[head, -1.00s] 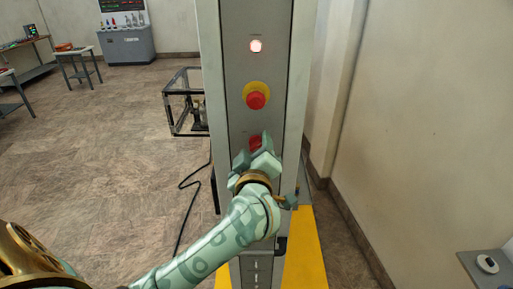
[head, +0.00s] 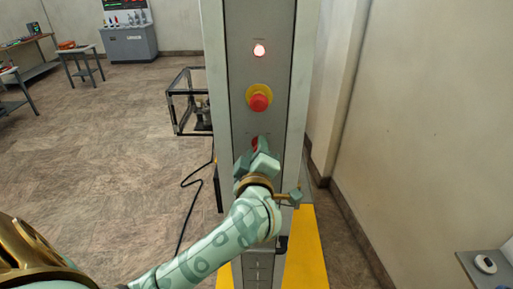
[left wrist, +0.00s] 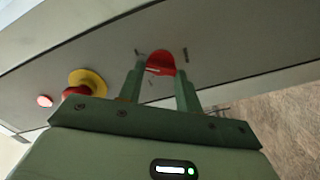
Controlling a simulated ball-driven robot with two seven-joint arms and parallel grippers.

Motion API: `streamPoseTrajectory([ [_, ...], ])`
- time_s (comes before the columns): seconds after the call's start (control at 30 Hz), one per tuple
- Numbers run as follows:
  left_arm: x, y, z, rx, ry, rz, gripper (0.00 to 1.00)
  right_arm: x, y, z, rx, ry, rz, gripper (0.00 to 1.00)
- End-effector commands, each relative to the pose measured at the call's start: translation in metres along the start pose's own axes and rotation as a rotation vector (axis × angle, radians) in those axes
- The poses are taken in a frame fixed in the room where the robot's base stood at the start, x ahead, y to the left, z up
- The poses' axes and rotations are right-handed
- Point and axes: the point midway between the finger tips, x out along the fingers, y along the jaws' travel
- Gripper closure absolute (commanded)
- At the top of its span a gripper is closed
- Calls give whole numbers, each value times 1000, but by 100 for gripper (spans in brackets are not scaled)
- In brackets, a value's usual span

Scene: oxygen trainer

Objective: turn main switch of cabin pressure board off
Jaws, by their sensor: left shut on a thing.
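The cabin pressure board (head: 228,100) is a tall grey panel in the middle of the head view. The main switch (head: 256,141) is a red knob low on its face, mostly hidden behind my left gripper (head: 262,150). In the left wrist view the red main switch (left wrist: 160,62) sits between the two fingers of my left gripper (left wrist: 160,75), which are shut on it. Small dark marks show on the panel around the knob. My right gripper is in neither view.
Above the switch are a red emergency button on a yellow collar (head: 259,97) and a lit round lamp (head: 259,50). A yellow floor area (head: 306,250) lies at the board's foot. A black frame (head: 187,100) and a cable (head: 188,205) are to the left; a wall is on the right.

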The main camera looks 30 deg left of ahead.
Motion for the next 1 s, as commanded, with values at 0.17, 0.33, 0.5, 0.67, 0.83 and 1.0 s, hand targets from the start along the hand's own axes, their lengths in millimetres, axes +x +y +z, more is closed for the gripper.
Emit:
streamPoseTrajectory([
  [0.17, 0, 0, -1, -160, 0, -1, 88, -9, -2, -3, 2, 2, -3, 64],
  [0.33, 0, -1, 0, -322, 0, -2, 88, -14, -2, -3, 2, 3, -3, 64],
  [0.5, 0, -2, 0, -484, -1, 0, 88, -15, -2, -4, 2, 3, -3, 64],
  [0.67, 0, -3, 1, -637, 0, 0, 88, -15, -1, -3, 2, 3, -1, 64],
  [0.83, 0, -4, 2, -799, 1, 0, 88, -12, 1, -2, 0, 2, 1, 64],
  [1.0, 0, -4, 2, -958, 1, 1, 88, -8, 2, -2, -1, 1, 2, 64],
])
